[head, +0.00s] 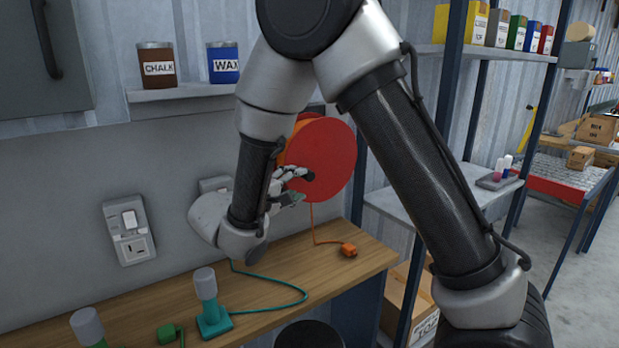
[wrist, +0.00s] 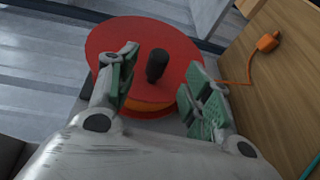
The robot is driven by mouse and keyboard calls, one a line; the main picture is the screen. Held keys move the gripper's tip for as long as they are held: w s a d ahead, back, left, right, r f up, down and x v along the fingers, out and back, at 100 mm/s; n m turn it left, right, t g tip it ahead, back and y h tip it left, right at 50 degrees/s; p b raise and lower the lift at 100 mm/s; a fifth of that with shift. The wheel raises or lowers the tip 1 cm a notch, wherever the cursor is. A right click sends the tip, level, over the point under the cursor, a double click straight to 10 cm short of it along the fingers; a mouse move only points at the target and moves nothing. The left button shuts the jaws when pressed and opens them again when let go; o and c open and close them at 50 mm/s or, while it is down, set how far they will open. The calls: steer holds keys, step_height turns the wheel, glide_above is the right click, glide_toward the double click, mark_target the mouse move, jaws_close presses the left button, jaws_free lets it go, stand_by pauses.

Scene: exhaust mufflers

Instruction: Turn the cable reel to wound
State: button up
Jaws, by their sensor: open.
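The cable reel (head: 330,160) is a red disc mounted by the wall above the wooden bench, with an orange inner part. In the wrist view the red disc (wrist: 190,58) faces my gripper and carries a black crank knob (wrist: 157,66). My gripper (wrist: 165,80) is open, its green-padded fingers on either side of the knob; I cannot tell whether they touch it. In the head view my gripper (head: 300,186) is in front of the reel's left part and hides the knob. An orange cable (head: 313,225) hangs from the reel to an orange plug (head: 348,250) on the bench.
A wall socket with switch (head: 130,230) is at left. A teal cable (head: 280,308) and a teal stand with grey top (head: 207,300) are on the bench (head: 360,262). A shelf above holds chalk (head: 157,65) and wax (head: 222,62) tins. A shelving rack (head: 420,205) stands right.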

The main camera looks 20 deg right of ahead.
mark_target(306, 178)
steer(key=x, duration=0.7)
steer(key=shift+w+d, duration=0.2)
steer(key=shift+d, duration=0.05)
jaws_close()
